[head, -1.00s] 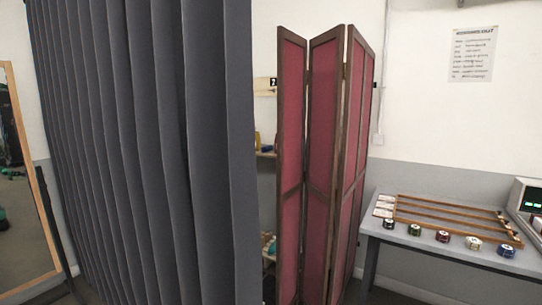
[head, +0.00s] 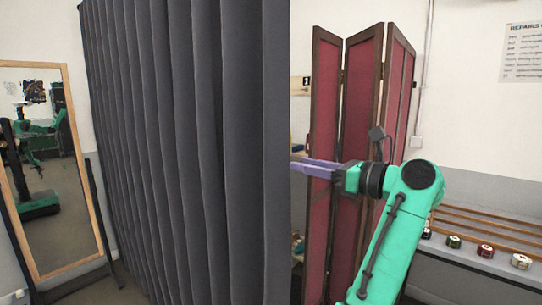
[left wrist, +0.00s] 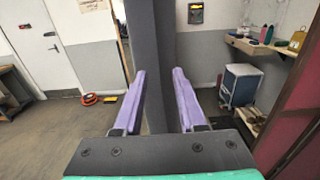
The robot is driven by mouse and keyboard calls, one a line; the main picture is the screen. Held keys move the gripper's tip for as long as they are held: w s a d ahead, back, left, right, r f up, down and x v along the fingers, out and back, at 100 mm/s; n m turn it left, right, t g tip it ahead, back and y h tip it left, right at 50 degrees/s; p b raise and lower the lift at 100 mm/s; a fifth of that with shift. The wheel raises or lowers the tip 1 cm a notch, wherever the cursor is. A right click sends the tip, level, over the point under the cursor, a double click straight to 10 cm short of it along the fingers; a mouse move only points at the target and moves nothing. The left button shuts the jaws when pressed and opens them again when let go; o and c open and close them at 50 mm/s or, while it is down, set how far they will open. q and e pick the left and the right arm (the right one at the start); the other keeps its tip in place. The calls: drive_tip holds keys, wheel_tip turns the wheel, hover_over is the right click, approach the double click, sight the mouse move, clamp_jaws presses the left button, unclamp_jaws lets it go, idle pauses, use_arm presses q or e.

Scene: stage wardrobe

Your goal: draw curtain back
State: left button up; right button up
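The dark grey curtain (head: 190,150) hangs in folds across the left and middle of the head view, closed up to its right-hand edge. My left gripper (head: 298,167), with purple fingers, is level at that edge, its tips close to the cloth. In the left wrist view, the fingers of my left gripper (left wrist: 160,75) are apart. The curtain's edge (left wrist: 150,45) shows as a dark upright strip in line with the gap between them. Whether the fingers touch the cloth cannot be told. My right gripper is not in view.
A maroon folding screen (head: 357,110) stands right of the curtain, behind my left arm. A framed mirror (head: 60,215) stands at left. A worktable (head: 470,262) with rails and small spools is at right. Shelves (left wrist: 265,45) and a blue-grey box (left wrist: 240,85) lie beyond the curtain.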

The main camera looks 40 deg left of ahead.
sight(270, 157)
use_arm(q)
drive_tip(key=a+p, duration=0.1)
drive_tip(key=a, duration=0.5)
drive_tip(key=a+p, duration=0.1)
drive_tip(key=a, duration=0.3)
drive_tip(key=shift+s+r+p, duration=0.2)
drive_tip(key=shift+s+p, duration=0.05)
drive_tip(key=shift+p, duration=0.05)
drive_tip(key=shift+w+a+f, duration=0.1)
drive_tip(key=shift+a+f, duration=0.05)
drive_tip(key=shift+a, duration=0.1)
drive_tip(key=shift+d, duration=0.1)
clamp_jaws()
